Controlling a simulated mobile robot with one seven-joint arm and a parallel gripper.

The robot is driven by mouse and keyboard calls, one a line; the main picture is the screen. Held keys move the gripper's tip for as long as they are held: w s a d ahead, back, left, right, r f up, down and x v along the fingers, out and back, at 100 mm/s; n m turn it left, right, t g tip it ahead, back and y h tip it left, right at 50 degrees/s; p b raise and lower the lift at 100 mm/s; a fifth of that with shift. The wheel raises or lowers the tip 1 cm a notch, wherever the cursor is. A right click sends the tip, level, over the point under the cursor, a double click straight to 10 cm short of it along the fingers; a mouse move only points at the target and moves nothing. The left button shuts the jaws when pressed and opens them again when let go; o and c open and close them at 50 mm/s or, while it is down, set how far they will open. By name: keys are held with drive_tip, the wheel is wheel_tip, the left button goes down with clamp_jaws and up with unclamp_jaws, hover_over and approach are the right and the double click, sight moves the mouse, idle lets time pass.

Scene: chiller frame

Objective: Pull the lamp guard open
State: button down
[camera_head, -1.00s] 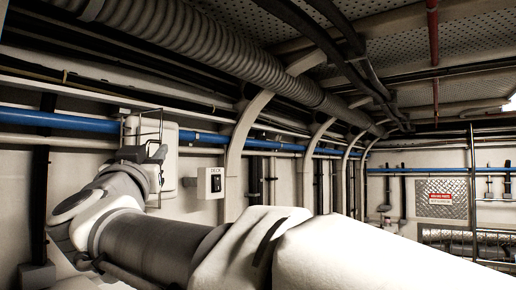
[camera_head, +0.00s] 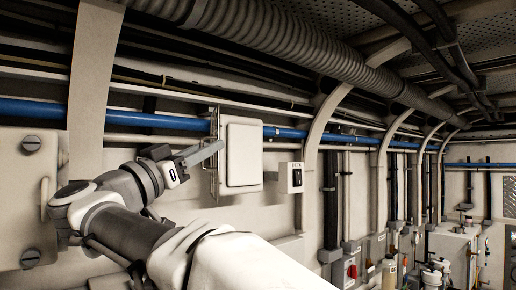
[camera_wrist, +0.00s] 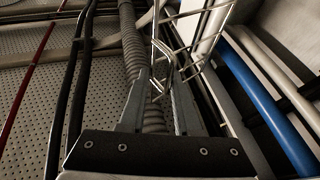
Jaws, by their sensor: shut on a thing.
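The lamp guard (camera_head: 214,178) is a thin wire frame, seen nearly edge-on at the left side of the white lamp box (camera_head: 243,155) on the wall. The lamp's flat white front is uncovered in the head view. My gripper (camera_head: 214,150) reaches the guard from the left, its fingers pointing right. In the wrist view the guard's wire grid (camera_wrist: 192,38) rises above my gripper (camera_wrist: 159,88), and a wire passes between the two fingers. My gripper is shut on this wire. The exact contact is small and partly hidden by the fingers.
A blue pipe (camera_head: 165,120) runs along the wall behind the guard. A switch box (camera_head: 291,178) is right of the lamp. A ribbed duct (camera_head: 290,50) runs overhead. A bolted panel (camera_head: 25,200) stands at the left. Equipment (camera_head: 455,245) stands at the lower right.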

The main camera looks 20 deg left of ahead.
drive_tip(key=shift+w+r, duration=0.15)
drive_tip(key=c, duration=1)
unclamp_jaws()
drive_tip(key=shift+d, duration=0.1)
drive_tip(key=shift+o, duration=0.2)
drive_tip(key=shift+w+f, duration=0.2)
drive_tip(key=shift+w, duration=0.2)
drive_tip(key=shift+s, duration=0.15)
drive_tip(key=shift+s+a+f, duration=0.15)
drive_tip(key=shift+a, duration=0.05)
drive_tip(key=b+v, duration=0.4)
drive_tip(key=v, duration=1.3)
drive_tip(key=shift+s+d, duration=0.1)
